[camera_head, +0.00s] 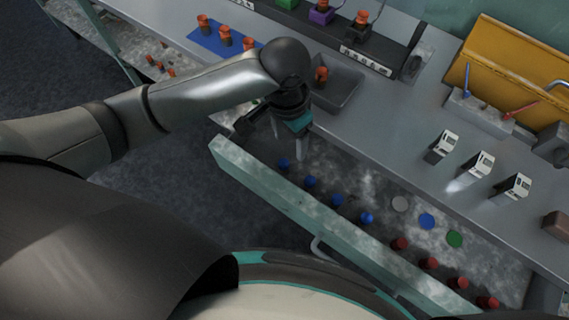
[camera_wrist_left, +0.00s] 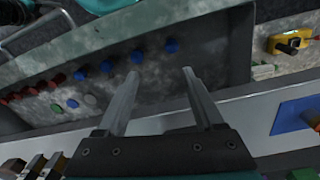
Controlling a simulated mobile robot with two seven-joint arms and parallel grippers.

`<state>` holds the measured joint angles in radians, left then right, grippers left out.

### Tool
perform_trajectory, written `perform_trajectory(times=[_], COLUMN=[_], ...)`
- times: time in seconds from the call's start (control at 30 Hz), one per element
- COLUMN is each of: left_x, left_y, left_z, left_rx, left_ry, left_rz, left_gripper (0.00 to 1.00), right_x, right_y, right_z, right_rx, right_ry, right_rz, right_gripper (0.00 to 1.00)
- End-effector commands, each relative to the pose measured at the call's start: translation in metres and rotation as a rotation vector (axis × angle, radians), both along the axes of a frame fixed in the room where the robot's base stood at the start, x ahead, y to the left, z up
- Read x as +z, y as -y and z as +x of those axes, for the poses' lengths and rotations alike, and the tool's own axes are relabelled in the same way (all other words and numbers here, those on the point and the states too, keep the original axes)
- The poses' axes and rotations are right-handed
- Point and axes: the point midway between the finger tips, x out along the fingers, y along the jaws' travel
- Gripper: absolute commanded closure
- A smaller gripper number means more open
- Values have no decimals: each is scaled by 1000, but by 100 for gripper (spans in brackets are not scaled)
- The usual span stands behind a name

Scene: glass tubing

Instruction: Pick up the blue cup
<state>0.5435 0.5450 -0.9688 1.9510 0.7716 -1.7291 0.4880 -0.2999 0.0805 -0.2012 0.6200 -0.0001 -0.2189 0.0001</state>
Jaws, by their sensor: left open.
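Several small blue cups stand in a row in the open drawer (camera_head: 375,190). The one at the row's left end, a blue cup (camera_head: 284,163), is nearest my left gripper (camera_head: 288,148). In the left wrist view this blue cup (camera_wrist_left: 171,45) lies beyond the fingertips, with another blue cup (camera_wrist_left: 137,57) beside it. My left gripper (camera_wrist_left: 160,72) is open and empty, its two fingers apart and pointing at the drawer. It appears above that end of the drawer, not touching a cup as far as I can see. My right gripper is not in view.
Red cups (camera_head: 430,263) continue the row to the right. Grey, blue and green discs (camera_head: 454,239) lie behind it. The drawer's front wall (camera_head: 300,203) runs close along the row. The worktop (camera_head: 400,130) overhangs behind, with a grey tray (camera_head: 343,86) near my arm.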

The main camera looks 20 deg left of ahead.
Motion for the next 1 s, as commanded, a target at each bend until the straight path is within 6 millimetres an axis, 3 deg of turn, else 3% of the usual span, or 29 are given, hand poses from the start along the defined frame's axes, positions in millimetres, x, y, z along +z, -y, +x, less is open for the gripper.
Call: perform_trajectory(times=[0.23, 0.6, 1.0], left_x=[-6, -81, -119], left_y=[-14, -13, -16], left_z=[5, 5, 10], left_rx=[16, 14, 15], left_ry=[-22, -20, -19], left_rz=[48, 46, 46], left_gripper=[31, 31, 31], right_x=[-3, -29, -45], right_y=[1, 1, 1], right_z=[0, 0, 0], right_rx=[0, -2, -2], right_ry=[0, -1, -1], right_rz=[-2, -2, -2], right_gripper=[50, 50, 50])
